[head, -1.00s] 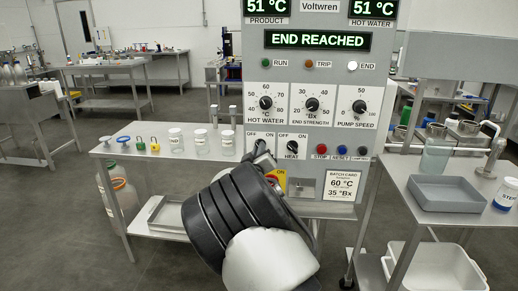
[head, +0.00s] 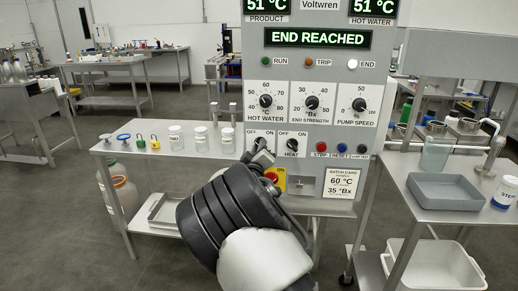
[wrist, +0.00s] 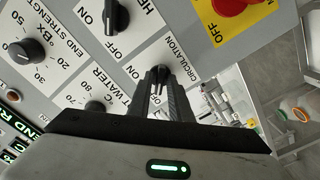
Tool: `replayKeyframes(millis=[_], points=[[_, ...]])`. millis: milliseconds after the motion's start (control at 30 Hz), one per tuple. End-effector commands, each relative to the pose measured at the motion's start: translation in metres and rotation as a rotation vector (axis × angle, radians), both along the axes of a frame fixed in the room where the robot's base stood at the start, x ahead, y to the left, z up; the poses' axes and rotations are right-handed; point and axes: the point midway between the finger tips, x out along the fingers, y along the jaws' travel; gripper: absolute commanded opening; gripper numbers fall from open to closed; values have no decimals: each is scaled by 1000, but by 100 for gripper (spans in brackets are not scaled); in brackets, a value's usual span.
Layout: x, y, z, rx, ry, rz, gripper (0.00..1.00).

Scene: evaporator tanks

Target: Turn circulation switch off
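The circulation switch (wrist: 158,72) is a small dark knob on the grey control panel, beside its CIRCULATION label in the wrist view. My gripper (wrist: 161,80) reaches up to it, with a dark finger on each side of the knob and only a narrow gap between them. An OFF mark shows in that gap. Whether the fingers press on the knob is not clear. In the head view my gripper (head: 260,152) is at the lower left of the panel and covers the switch, so its setting cannot be read there.
The black heat switch (head: 292,145) sits close to the right of my gripper. A red knob on a yellow plate (head: 280,180) is just below. A shelf with jars (head: 200,140) is at left; a side table with a grey tray (head: 445,192) is at right.

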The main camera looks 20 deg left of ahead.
Motion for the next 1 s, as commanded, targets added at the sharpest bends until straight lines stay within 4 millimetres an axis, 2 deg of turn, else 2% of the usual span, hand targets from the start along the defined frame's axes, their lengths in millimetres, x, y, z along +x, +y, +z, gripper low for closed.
replayKeyframes(millis=[333, 467, 567, 1000], points=[[-1, 0, 0, 2, 0, 0, 28], [-9, -2, 0, 3, 2, 0, 28], [-26, -5, 1, 3, 3, 1, 28], [-128, -30, 0, 1, 3, 3, 28]])
